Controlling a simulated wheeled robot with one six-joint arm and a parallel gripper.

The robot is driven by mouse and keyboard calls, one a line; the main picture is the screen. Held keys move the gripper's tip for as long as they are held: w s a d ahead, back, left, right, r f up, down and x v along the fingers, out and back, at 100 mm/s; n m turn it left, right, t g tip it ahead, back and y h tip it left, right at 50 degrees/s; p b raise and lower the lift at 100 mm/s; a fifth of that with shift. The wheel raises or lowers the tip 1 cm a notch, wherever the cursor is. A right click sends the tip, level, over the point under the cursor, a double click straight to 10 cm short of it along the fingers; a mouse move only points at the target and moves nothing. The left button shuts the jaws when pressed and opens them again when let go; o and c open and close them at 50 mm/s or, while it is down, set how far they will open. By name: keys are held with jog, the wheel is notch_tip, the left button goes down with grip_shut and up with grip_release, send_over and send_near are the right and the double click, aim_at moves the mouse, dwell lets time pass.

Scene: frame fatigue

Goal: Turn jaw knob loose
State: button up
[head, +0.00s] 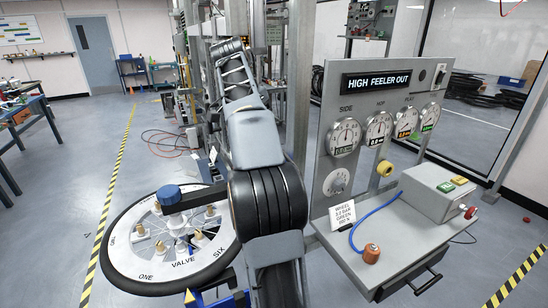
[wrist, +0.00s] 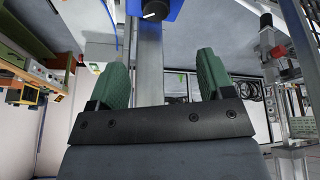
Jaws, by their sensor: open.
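A black round knob (wrist: 154,10) with a white mark sits on a blue block (wrist: 174,9) at the top edge of the wrist view, partly cut off. It looks like the jaw knob, but no label shows. A grey upright post (wrist: 150,60) runs below it. My gripper (wrist: 162,63) has two green ribbed fingers spread wide apart, with nothing between them but the post seen beyond. The knob lies beyond the fingertips, apart from them. In the head view my arm reaches up and away, and I cannot make out the fingers or the knob there.
A spoked wheel (head: 122,262) lies flat at left, with a blue knob (head: 169,195) above it. A gauge panel (head: 345,97) reading "HIGH FEELER OUT" and a bench (head: 410,240) with a grey button box (head: 437,187) stand right. Metal uprights (head: 299,80) stand close beside my arm.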

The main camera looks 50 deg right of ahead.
jog(key=d+f+b, duration=0.1)
jog(key=f, duration=0.3)
jog(key=d+f+m+b, duration=0.1)
jog(key=d+f, duration=0.1)
jog(key=f, duration=0.2)
jog(key=s+d+f+m+b, duration=0.1)
jog(key=d+f, duration=0.1)
jog(key=f, duration=0.2)
jog(key=shift+s+d+f, duration=0.1)
jog(key=shift+f, duration=0.3)
jog(key=c, duration=0.9)
